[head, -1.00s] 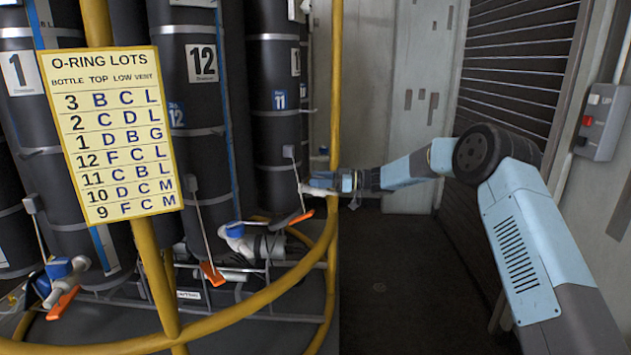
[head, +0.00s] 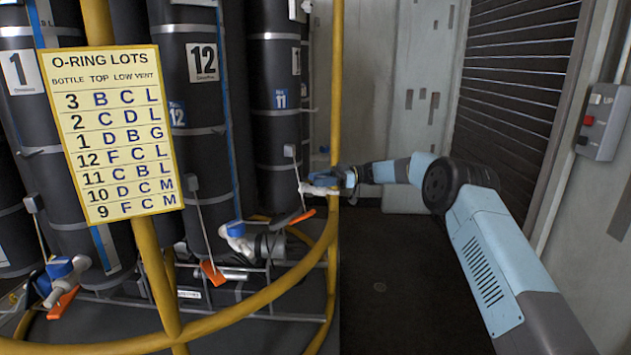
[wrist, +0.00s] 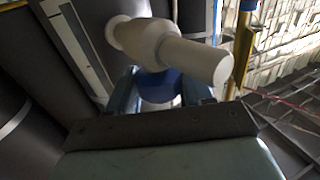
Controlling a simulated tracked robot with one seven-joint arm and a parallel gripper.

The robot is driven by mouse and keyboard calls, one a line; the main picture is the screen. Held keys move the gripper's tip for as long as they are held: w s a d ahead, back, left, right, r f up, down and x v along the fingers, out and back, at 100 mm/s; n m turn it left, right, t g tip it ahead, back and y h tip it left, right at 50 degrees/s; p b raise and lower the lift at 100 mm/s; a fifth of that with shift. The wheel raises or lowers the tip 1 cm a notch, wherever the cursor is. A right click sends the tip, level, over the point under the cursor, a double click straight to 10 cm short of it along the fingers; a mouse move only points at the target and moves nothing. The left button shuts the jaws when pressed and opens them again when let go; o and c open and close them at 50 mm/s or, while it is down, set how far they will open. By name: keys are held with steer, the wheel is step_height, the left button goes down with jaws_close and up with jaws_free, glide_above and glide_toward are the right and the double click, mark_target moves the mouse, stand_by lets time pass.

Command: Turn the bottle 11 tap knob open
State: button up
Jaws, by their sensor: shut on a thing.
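Bottle 11 (head: 276,130) is the dark, strapped cylinder with a blue 11 label, behind the yellow rail. Its white tap (head: 316,189) sticks out low on its right side. In the wrist view the white tap body (wrist: 148,40) and its round spout (wrist: 205,62) lie across the top middle. The blue knob (wrist: 160,84) sits under the tap body, between my jaws. My gripper (head: 338,178) is shut on this knob; it also shows in the wrist view (wrist: 155,92). The spout partly hides the knob, and the head view shows it too small to read its angle.
A yellow post (head: 334,110) stands close by my gripper, and a curved yellow rail (head: 255,308) runs in front. Bottle 12 (head: 203,90) and its tap (head: 237,236) are to the left. An O-ring lots sign (head: 112,135) hangs in front. Dark floor at right is clear.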

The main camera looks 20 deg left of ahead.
steer(key=shift+s+a+f, duration=0.1)
steer(key=shift+s, duration=0.15)
steer(key=o, duration=0.9)
steer(key=shift+o, duration=0.3)
steer(key=shift+w, duration=0.1)
steer(key=v, duration=1.4)
